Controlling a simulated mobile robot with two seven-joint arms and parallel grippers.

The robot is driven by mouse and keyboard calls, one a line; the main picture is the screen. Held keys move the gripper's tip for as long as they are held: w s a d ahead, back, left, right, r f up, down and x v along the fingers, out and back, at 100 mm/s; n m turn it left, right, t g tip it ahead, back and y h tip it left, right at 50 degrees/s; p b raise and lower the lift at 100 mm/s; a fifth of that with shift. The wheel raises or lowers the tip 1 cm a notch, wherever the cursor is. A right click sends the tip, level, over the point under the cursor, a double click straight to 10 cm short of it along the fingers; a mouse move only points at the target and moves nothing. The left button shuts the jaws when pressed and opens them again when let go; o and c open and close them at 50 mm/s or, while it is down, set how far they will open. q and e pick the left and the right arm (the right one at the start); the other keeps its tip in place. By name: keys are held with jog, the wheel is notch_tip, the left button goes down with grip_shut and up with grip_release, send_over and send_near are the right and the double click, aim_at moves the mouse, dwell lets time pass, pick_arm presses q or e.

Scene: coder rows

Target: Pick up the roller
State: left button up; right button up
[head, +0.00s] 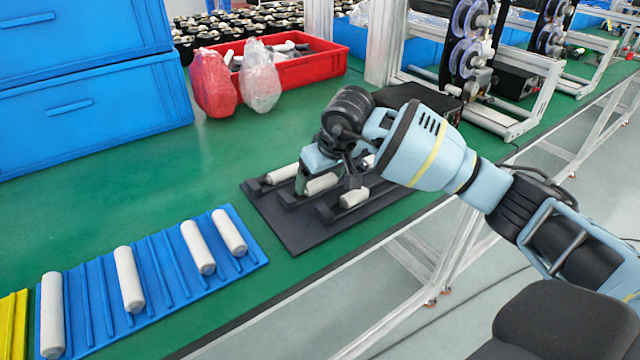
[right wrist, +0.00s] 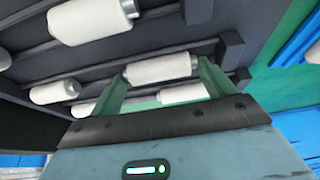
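Several white rollers lie on a black rack (head: 292,232) in the head view, among them a left roller (head: 283,173), a middle roller (head: 320,184) and a right roller (head: 353,197). My right gripper (head: 326,178) is low over the rack at the middle roller, pointing down. In the right wrist view its two green fingers (right wrist: 160,78) stand apart, open. A white roller (right wrist: 160,68) lies across the space between the fingertips; I cannot tell whether they touch it. Another roller (right wrist: 182,93) shows partly between the fingers. My left gripper is not in view.
A blue ribbed mat (head: 165,265) with several white rollers lies at the front left, beside a yellow mat (head: 12,325). Blue bins (head: 90,110) stand at the back left. A red crate (head: 310,68) and two bags (head: 214,82) are behind. The green table between is clear.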

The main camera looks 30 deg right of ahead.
aim_at(322, 181)
jog(key=c, duration=0.5)
jog(key=shift+r, duration=0.15)
jog(key=shift+c, duration=0.2)
jog(key=shift+r, duration=0.55)
notch_tip(322, 181, up, 2)
jog(key=shift+r, duration=0.25)
jog(key=s+a, duration=0.2)
jog(key=s, duration=0.2)
jog(key=s+a, duration=0.2)
jog(key=s, duration=0.3)
jog(key=s+a+r+b, duration=0.1)
jog(key=s+a, duration=0.1)
jog(key=s, duration=0.3)
jog(key=shift+s+a, duration=0.25)
jog(key=shift+a, duration=0.15)
